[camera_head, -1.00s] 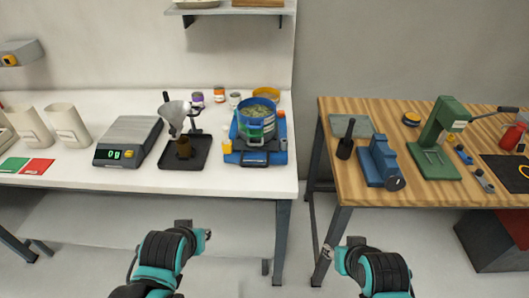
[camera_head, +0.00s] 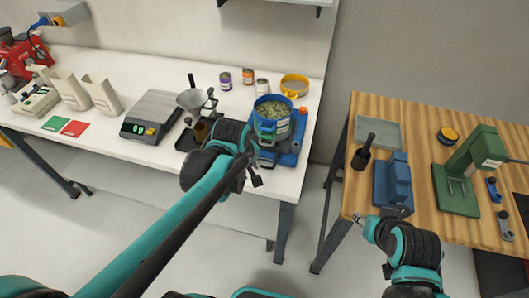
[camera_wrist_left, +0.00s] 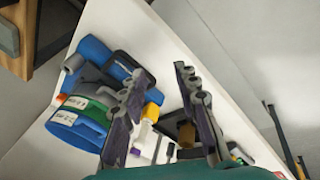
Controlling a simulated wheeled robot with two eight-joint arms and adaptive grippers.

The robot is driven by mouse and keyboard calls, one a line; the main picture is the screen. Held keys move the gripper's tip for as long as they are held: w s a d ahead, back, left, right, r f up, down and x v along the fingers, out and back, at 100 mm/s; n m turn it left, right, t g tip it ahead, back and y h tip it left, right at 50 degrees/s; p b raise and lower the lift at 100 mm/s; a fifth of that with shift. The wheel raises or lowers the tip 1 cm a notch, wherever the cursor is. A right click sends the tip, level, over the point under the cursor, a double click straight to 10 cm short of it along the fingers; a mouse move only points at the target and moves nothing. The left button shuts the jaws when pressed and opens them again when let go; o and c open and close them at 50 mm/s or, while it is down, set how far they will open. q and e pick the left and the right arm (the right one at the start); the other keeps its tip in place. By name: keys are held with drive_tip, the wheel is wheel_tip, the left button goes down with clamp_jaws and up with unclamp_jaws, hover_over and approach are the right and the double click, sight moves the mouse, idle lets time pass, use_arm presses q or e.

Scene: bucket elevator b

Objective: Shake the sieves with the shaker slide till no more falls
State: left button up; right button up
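The sieve stack (camera_head: 272,113), blue on top with green-brown granular matter in it, sits on the blue shaker (camera_head: 285,148) at the right end of the white bench. In the left wrist view the stack shows blue and green rings (camera_wrist_left: 82,118), with the blue shaker (camera_wrist_left: 95,55) and its dark slide handle (camera_wrist_left: 135,68) beside it. My left gripper (camera_head: 254,178) is in front of the shaker at the bench's front edge. In the wrist view its fingers (camera_wrist_left: 158,110) are apart with nothing held between them. My right gripper (camera_head: 366,222) is by the wooden table's front edge; its fingers are too small to judge.
A funnel stand (camera_head: 192,103) and a scale (camera_head: 152,115) stand left of the shaker. A yellow sieve (camera_head: 294,86) and small cans (camera_head: 247,77) are behind. The wooden table (camera_head: 425,205) at right holds a blue device (camera_head: 393,182) and a green press (camera_head: 462,180).

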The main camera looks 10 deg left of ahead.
sight(261, 166)
use_arm(q)
drive_tip(key=w+d+r+n+g+p, duration=0.1)
drive_tip(key=w+r+n+g+p, duration=0.1)
drive_tip(key=w+n+p, duration=0.45)
drive_tip(key=f+b, duration=0.1)
drive_tip(key=f, duration=0.1)
drive_tip(key=f+b, duration=0.1)
drive_tip(key=f, duration=0.2)
drive_tip(key=f+b, duration=0.1)
drive_tip(key=f, duration=0.2)
drive_tip(key=shift+w+d, duration=0.2)
drive_tip(key=shift+w, duration=0.15)
use_arm(e)
wheel_tip(261, 166, up, 5)
drive_tip(key=shift+w, duration=0.1)
